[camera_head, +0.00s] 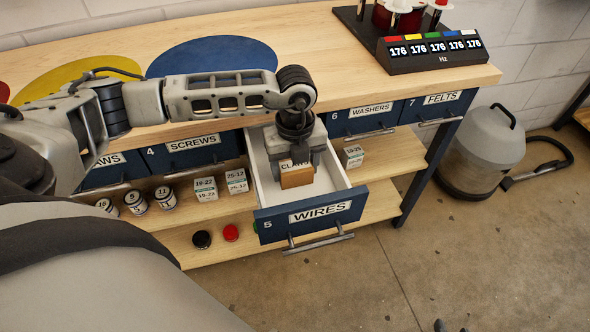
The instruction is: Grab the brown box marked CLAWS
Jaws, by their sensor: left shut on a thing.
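The brown box marked CLAWS (297,177) is in the open WIRES drawer (334,183), drawer 5. My left gripper (296,165) comes down on it from above and is shut on it. The gripper covers the upper part of the box and part of its label. I cannot tell whether the box touches the drawer floor. My right gripper is not in view.
Shut drawers SCREWS (192,149), WASHERS (362,120) and FELTS (437,106) flank the open one. Jars and small boxes (205,189) stand on the shelf below. A Hz display (433,52) sits on the bench. A grey vacuum (485,150) stands on the floor at right.

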